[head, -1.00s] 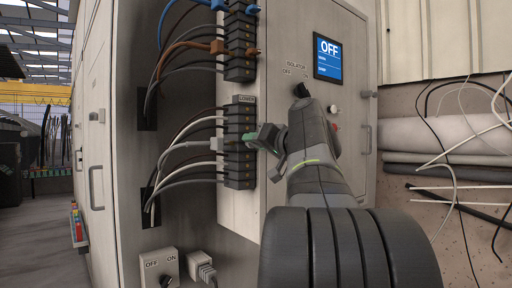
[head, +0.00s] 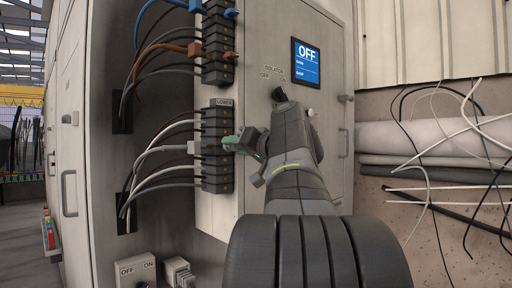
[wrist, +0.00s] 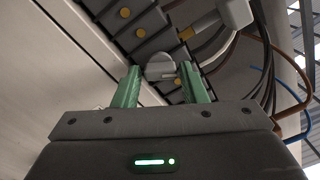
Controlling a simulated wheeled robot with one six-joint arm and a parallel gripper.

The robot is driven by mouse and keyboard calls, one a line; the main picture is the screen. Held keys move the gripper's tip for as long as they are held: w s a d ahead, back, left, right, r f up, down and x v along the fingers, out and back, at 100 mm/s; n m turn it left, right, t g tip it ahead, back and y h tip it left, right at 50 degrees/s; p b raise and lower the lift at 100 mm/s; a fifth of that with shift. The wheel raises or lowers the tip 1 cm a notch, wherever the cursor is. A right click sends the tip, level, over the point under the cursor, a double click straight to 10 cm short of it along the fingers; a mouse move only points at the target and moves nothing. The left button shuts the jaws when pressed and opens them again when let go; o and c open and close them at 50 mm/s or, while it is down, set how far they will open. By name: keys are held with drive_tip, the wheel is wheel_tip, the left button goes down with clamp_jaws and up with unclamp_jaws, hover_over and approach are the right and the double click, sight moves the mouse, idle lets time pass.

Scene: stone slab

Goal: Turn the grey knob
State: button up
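A round grey knob (wrist: 160,67) with a raised ridge shows in the wrist view, between and just beyond my gripper's two green fingertips. My gripper (wrist: 162,72) is open, with a gap on each side of the knob. In the head view my gripper (head: 240,142) points left at the lower column of dark terminal blocks (head: 216,178) on the cabinet edge. I cannot make out the grey knob in the head view, where my gripper and arm cover that area.
A black isolator knob (head: 278,94) and a blue screen reading OFF (head: 306,63) are on the cabinet front. Cables run into the blocks, with a pale connector (head: 193,147) close to my gripper. A switch box (head: 135,270) sits low left. Loose wires hang at right.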

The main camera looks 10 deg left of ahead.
drive_tip(key=p+v, duration=0.1)
drive_tip(key=v, duration=1.1)
drive_tip(key=shift+s, duration=0.15)
drive_tip(key=b+x, duration=0.1)
drive_tip(key=x, duration=1.2)
drive_tip(key=shift+w+a, duration=0.25)
drive_tip(key=shift+w, duration=0.05)
